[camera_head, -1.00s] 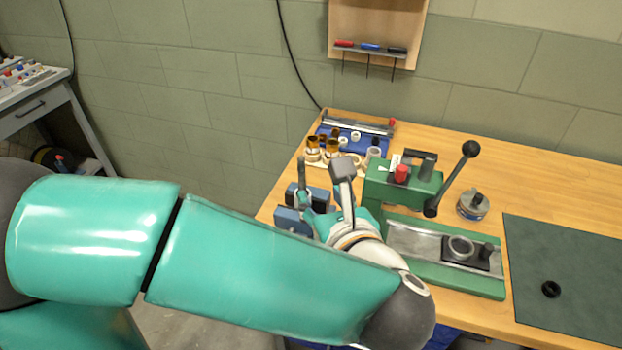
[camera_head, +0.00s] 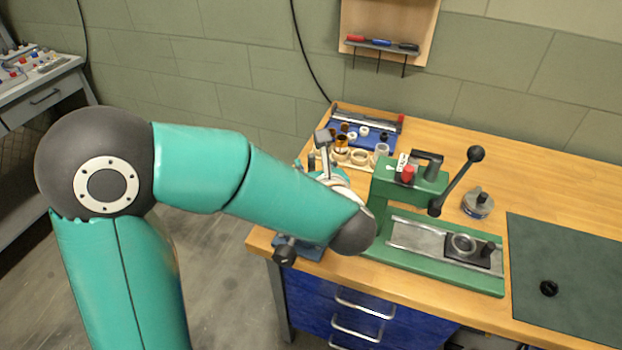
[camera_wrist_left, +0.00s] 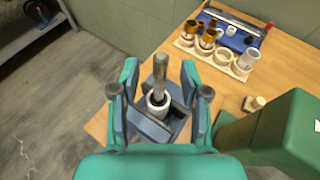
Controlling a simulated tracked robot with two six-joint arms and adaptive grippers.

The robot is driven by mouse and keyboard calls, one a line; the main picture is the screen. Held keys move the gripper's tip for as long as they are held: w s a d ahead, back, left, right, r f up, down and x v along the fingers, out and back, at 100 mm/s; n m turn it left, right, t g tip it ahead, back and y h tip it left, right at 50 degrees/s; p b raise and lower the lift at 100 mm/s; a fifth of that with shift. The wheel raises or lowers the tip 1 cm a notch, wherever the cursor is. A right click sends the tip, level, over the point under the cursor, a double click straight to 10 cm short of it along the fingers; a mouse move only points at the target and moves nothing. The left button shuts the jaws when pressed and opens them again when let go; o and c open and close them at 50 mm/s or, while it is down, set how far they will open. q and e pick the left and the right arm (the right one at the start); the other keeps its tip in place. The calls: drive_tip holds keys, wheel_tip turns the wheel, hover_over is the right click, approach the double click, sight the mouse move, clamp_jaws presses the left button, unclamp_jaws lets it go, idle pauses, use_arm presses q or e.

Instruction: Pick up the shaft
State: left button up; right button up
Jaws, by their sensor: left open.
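The shaft, a grey metal rod with a wider pale collar low on it (camera_wrist_left: 161,80), stands upright in a blue-grey vise (camera_wrist_left: 145,124) near the left edge of the bench. My left gripper (camera_wrist_left: 160,92) is open, with one finger on each side of the shaft and gaps showing on both sides. In the head view the left gripper (camera_head: 322,150) is partly hidden behind my forearm, above the vise (camera_head: 306,249), and the shaft is hard to make out there. My right gripper is not in view.
A green press (camera_head: 410,185) stands close to the right of the vise, with its lever (camera_head: 458,180) raised. A blue tray (camera_head: 352,132) and a holder with several rings and bushings (camera_wrist_left: 215,58) lie behind. A dark mat (camera_head: 570,270) with a black ring lies at right.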

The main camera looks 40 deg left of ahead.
use_arm(q)
drive_tip(key=shift+x, duration=1.2)
clamp_jaws()
